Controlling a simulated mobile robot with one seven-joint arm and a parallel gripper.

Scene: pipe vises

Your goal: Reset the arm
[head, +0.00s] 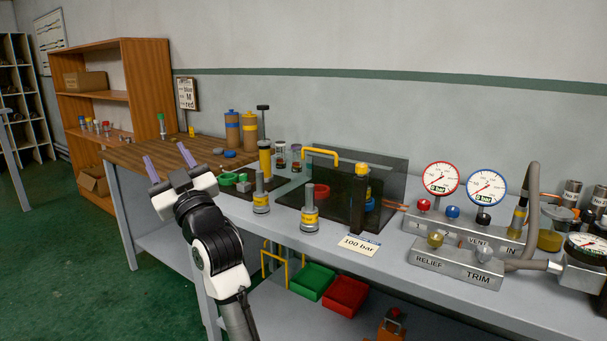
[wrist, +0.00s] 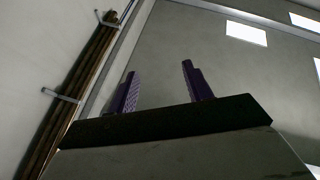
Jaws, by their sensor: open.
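My gripper (head: 168,163) is raised at the front left of the workbench in the head view, its two purple fingers spread apart and pointing up. Nothing is between them. In the wrist view my gripper (wrist: 158,88) also shows open and empty, with the wall, pipes and ceiling lights behind it. My white and black arm rises from the bottom of the head view, in front of the bench's left part. The gripper appears clear of everything around it.
The grey bench (head: 415,264) carries grey-and-yellow cylinders (head: 310,215), a dark transparent shield (head: 385,180), gauges (head: 440,178) and a valve block (head: 455,265). A wooden shelf (head: 150,90) stands behind left. Green (head: 312,281) and red (head: 345,294) bins sit below. The green floor at left is open.

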